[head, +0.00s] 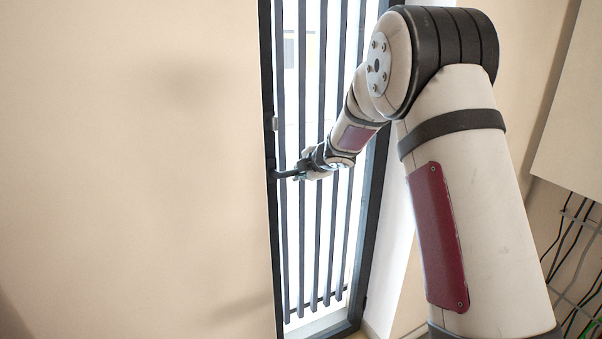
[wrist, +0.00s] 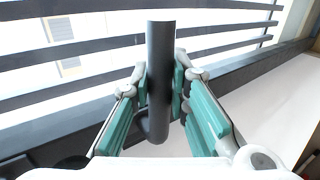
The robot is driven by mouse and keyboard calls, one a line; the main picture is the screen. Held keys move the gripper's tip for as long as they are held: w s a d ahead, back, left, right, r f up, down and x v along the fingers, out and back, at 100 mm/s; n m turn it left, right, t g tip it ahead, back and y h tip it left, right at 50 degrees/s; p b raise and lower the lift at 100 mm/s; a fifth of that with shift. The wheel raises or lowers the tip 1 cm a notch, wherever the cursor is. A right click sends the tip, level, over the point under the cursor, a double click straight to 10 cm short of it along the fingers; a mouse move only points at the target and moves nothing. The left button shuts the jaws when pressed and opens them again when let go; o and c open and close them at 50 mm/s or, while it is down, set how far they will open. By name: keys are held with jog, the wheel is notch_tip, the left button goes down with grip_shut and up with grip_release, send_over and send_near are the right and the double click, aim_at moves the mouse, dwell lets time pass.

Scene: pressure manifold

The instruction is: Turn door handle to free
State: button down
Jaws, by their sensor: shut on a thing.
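The door handle (head: 286,174) is a dark bar on the left side of the barred door's dark frame. In the head view it points right, roughly level, into my gripper (head: 302,170). In the wrist view the handle (wrist: 159,75) is a dark round bar standing between the two teal-padded fingers of my gripper (wrist: 161,88). The fingers are shut on it, one on each side. The fingers partly hide the handle in the head view.
The door (head: 268,90) has a dark frame and several vertical bars, with bright light behind. A plain beige wall (head: 130,170) fills the left. A pale panel (head: 575,120) and dark cables (head: 570,240) are at the right. My arm covers the right middle.

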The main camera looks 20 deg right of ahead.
jog(key=c, duration=1.5)
grip_release()
jog(key=shift+r, duration=0.1)
jog(key=v, duration=1.2)
